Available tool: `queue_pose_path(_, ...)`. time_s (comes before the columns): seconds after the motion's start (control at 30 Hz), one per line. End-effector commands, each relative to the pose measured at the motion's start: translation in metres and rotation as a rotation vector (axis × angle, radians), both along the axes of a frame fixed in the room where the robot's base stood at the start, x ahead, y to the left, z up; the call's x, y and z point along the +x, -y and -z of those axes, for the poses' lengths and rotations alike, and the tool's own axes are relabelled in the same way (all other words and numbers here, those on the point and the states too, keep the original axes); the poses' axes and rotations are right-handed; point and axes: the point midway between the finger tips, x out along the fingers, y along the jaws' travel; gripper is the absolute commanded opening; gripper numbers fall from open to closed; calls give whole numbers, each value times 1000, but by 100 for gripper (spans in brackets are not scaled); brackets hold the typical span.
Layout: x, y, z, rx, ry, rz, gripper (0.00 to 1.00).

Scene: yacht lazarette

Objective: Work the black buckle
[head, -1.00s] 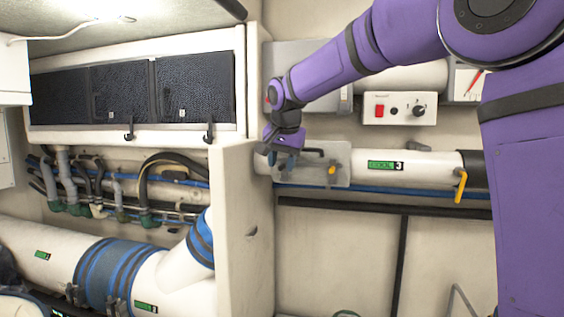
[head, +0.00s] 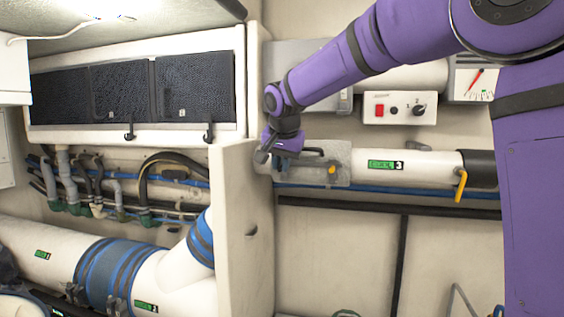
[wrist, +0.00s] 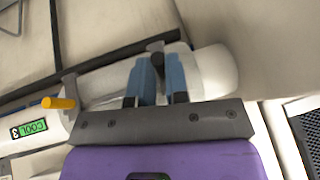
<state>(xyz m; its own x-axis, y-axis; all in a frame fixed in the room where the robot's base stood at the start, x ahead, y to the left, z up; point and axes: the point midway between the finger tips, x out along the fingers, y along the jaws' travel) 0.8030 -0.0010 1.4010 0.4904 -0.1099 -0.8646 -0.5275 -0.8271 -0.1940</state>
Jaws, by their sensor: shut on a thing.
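The black buckle (wrist: 157,60) shows in the wrist view as a dark piece between my blue fingers, partly hidden by them. My gripper (wrist: 158,80) is shut on it, in front of the white pipe (wrist: 215,72). In the head view my gripper (head: 264,155) is at the left end of the pipe, by the metal plate (head: 342,175). A dark bar (head: 313,150) shows just right of my gripper there. I cannot tell whether it belongs to the buckle.
A yellow knob (wrist: 58,103) is beside my gripper, and a yellow lever (head: 461,186) hangs farther right. A cream partition (head: 240,235) stands close at left. A control box with a red switch (head: 379,110) is above the pipe.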

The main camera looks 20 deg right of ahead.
Motion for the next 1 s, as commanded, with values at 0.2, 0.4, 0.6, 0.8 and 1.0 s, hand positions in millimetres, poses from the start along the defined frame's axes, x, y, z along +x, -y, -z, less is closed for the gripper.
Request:
queue_pose_path(0.2, -7, -5, 6, -70, 105, -5, 0)
queue_pose_path(0.4, -12, -8, 12, -138, 204, -4, 0)
queue_pose_path(0.6, -16, -11, 19, -201, 300, -5, 0)
queue_pose_path(0.8, -19, -13, 27, -265, 393, -5, 0)
queue_pose_path(1.0, -21, -15, 35, -328, 486, -5, 0)
